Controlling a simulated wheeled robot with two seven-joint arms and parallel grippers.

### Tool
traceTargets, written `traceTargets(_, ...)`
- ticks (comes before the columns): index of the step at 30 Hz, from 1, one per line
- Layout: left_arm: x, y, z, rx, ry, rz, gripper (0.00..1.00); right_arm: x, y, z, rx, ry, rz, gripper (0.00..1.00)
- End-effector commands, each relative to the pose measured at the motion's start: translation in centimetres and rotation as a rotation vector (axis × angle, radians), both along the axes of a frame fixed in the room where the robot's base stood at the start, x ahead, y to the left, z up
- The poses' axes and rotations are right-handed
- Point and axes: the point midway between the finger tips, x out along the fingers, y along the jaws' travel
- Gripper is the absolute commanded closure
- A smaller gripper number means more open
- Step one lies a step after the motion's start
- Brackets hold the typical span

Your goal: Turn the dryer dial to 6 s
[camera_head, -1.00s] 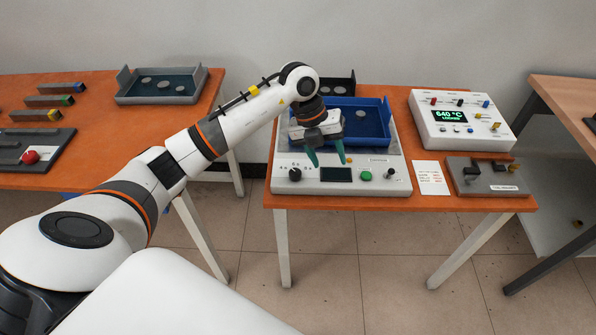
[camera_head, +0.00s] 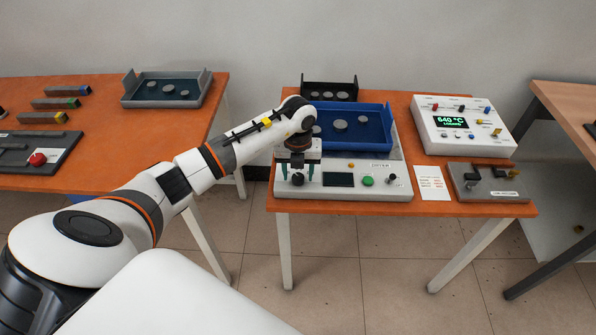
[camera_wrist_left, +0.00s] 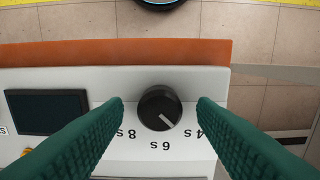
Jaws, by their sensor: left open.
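The dryer (camera_head: 341,193) is a light grey box on the orange table. Its black dial (camera_head: 298,180) is at the front left of the panel. In the left wrist view the dial (camera_wrist_left: 160,106) has a white pointer line aimed between the 6 s and 4 s marks; the labels appear upside down. My left gripper (camera_head: 295,173) points down above the dial, open. In the wrist view its green fingers (camera_wrist_left: 160,101) stand on either side of the dial with gaps, apparently not touching it. My right gripper is not in view.
A dark display (camera_head: 338,180) and a green button (camera_head: 368,181) sit right of the dial. A blue tray (camera_head: 375,112) with grey discs lies behind. The heater box (camera_head: 440,140) reads 640 °C. A paper card (camera_head: 433,188) lies beside the dryer.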

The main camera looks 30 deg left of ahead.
Motion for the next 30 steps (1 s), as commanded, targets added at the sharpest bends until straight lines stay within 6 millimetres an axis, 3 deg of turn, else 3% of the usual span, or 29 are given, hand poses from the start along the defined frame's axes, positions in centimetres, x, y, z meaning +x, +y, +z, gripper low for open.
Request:
traceTargets(11, 0.01, 0.01, -0.84, 0.000, -0.001, -0.001, 0.48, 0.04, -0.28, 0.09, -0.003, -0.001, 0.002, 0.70)
traceTargets(14, 0.01, 0.01, -0.83, 0.000, -0.001, -0.001, 0.59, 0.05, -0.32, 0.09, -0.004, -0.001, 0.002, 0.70)
traceTargets(20, 0.00, -0.01, -0.81, 0.000, -0.001, -0.001, 0.92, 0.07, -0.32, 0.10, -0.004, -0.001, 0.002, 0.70)
traceTargets(30, 0.04, 0.04, -0.86, 0.001, -0.002, -0.055, 0.92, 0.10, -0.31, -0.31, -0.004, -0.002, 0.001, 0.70)
